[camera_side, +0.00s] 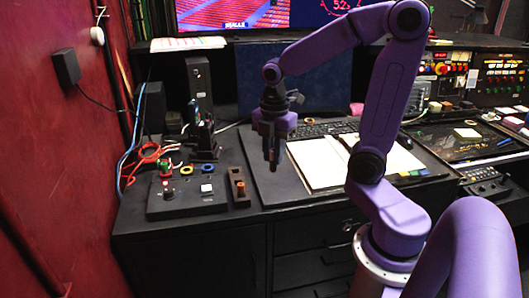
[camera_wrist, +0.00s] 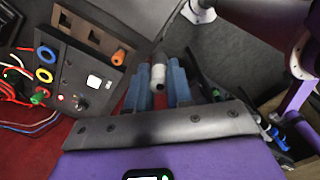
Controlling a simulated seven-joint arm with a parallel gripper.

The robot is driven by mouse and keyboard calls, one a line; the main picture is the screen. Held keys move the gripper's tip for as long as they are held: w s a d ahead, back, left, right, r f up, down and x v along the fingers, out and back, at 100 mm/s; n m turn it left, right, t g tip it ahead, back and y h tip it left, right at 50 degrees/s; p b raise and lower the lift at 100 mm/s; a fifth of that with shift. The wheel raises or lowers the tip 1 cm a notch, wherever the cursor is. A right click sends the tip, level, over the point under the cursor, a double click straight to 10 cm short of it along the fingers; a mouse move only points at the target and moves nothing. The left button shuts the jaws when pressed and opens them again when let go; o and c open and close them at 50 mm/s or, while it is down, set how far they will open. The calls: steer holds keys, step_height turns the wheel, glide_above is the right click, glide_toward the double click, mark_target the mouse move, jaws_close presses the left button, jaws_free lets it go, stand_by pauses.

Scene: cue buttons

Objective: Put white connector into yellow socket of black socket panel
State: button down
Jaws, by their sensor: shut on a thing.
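My gripper (camera_side: 273,158) is raised above the desk, to the right of the socket panel in the side view. In the wrist view its blue fingers (camera_wrist: 161,82) are shut on the white connector (camera_wrist: 158,76), a pale cylinder between them. The black socket panel (camera_side: 180,207) lies flat on the desk at the left. Its yellow socket (camera_side: 186,170) is a ring beside a blue ring; nothing shows in it. The yellow socket is also in the wrist view (camera_wrist: 43,75), at the left and apart from my gripper. The connector is too small to make out in the side view.
A brown holder (camera_side: 238,177) with an orange connector (camera_side: 240,189) stands right of the panel. A green plug (camera_side: 164,166) and red cables (camera_side: 147,154) are at the panel's left. Black upright devices stand behind. An open notebook (camera_side: 320,163) lies to the right.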

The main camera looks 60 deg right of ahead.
steer(key=shift+s+r, duration=0.15)
steer(key=shift+s, duration=0.15)
steer(key=w+a, duration=0.3)
steer(key=w, duration=1.3)
steer(key=shift+w+a+f, duration=0.1)
steer(key=shift+w+f, duration=1.25)
steer(key=shift+w, duration=1)
steer(key=shift+w+d+f, duration=0.1)
steer(key=shift+w+f, duration=1.2)
steer(key=shift+w, duration=1.05)
steer(key=shift+w+a+f, duration=0.1)
steer(key=shift+w+f, duration=1.25)
steer(key=shift+w, duration=1)
steer(key=shift+f, duration=1.6)
